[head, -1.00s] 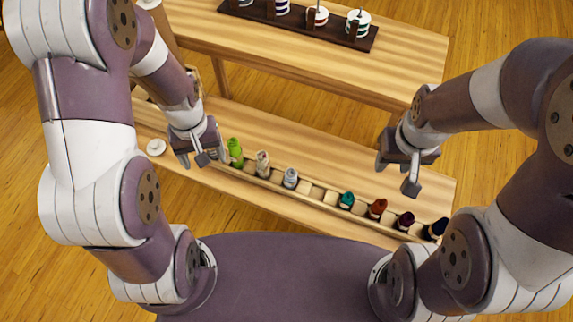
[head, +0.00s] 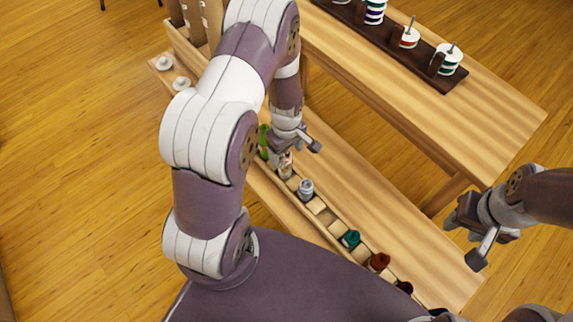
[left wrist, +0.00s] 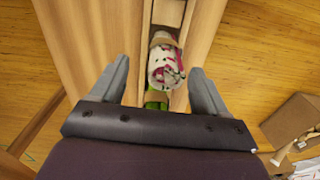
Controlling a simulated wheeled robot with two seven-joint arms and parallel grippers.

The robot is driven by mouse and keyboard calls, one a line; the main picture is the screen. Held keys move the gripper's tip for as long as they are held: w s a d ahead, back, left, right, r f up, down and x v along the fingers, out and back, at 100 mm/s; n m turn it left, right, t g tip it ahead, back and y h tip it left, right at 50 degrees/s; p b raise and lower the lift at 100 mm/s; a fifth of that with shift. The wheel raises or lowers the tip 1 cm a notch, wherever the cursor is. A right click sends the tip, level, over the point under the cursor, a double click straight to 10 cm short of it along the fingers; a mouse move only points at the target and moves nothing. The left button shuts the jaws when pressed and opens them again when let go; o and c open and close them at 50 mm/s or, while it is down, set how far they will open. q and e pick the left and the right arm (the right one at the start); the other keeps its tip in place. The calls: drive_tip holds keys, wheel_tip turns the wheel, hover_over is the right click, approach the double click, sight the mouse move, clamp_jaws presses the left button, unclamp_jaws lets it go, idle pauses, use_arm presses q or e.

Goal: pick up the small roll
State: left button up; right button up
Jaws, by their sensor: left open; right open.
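A small white roll with a pink and green pattern (left wrist: 163,66) lies in a slot of the narrow wooden rack (head: 315,206). In the head view the patterned roll (head: 285,168) is partly hidden by my left gripper. My left gripper (head: 296,147) is open and empty just above it. In the left wrist view the open fingers of my left gripper (left wrist: 158,72) appear on either side of the roll, with gaps; I cannot tell the height between them. My right gripper (head: 464,241) is open and empty at the right, away from the roll.
A green item (head: 263,141) and a grey one (head: 306,188) are beside the roll in the rack. Teal (head: 351,239) and red (head: 380,261) items are farther along. A higher wooden shelf (head: 440,110) holds spools on a dark stand. An open box (left wrist: 296,120) stands at the right.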

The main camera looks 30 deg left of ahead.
use_arm(q)
drive_tip(key=f, duration=0.3)
drive_tip(key=f+b, duration=0.1)
drive_tip(key=f, duration=0.1)
drive_tip(key=shift+s+f, duration=0.15)
drive_tip(key=shift+s, duration=0.1)
drive_tip(key=c, duration=1.1)
